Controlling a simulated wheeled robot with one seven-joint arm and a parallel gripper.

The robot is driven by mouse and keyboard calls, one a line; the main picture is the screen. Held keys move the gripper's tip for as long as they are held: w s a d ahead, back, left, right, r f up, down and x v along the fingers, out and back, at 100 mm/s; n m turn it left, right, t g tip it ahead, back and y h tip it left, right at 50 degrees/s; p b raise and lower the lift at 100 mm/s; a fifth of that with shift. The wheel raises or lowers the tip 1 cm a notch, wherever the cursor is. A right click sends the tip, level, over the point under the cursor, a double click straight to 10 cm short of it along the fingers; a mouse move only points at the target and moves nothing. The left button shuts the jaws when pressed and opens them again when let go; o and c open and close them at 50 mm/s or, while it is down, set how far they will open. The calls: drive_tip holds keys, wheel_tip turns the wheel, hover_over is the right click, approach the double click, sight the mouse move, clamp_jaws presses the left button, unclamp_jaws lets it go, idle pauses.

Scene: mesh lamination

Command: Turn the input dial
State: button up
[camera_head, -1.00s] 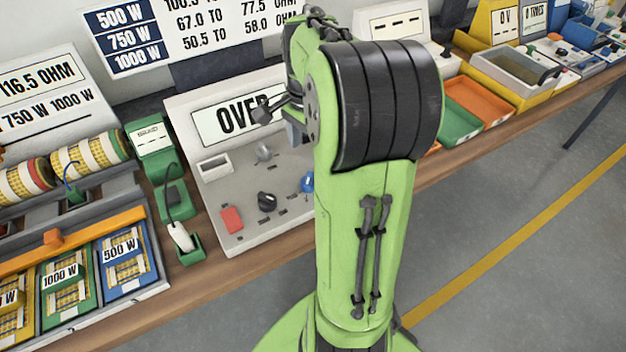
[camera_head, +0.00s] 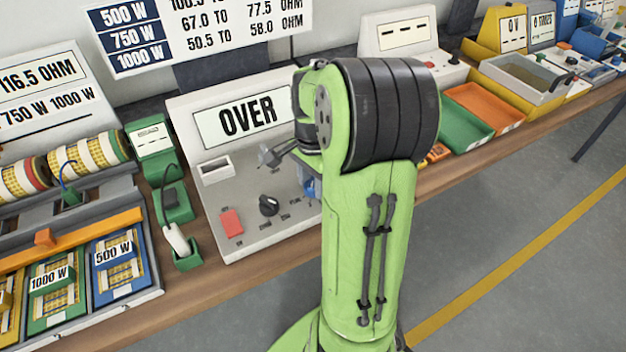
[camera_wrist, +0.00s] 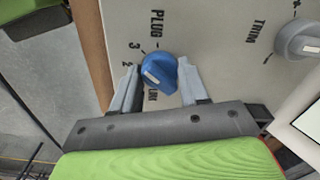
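A blue dial (camera_wrist: 158,70) with a pale pointer mark sits on the light grey panel, beside the printed words "PLUG" and "LINE" and some numbers. In the wrist view my gripper (camera_wrist: 160,75) is open, with one finger on either side of this dial. The fingertips are very near its sides; firm contact cannot be made out. In the head view the blue dial (camera_head: 311,187) is partly hidden by my arm. The test unit's screen (camera_head: 248,117) reads "OVER".
A grey "TRIM" dial (camera_wrist: 298,40) stands to the right in the wrist view. The panel also bears a black dial (camera_head: 268,205) and a red switch (camera_head: 231,223). A green holder (camera_head: 187,256) stands left of the unit. Green and orange trays (camera_head: 486,104) stand to the right.

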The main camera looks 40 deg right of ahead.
drive_tip(key=c, duration=0.4)
drive_tip(key=n+p, duration=0.2)
drive_tip(key=n, duration=0.4)
drive_tip(key=n+p, duration=0.1)
drive_tip(key=n, duration=0.3)
drive_tip(key=shift+n, duration=0.4)
drive_tip(key=n+p, duration=0.1)
drive_tip(key=n, duration=0.3)
drive_tip(key=shift+n, duration=0.4)
drive_tip(key=o, duration=1.1)
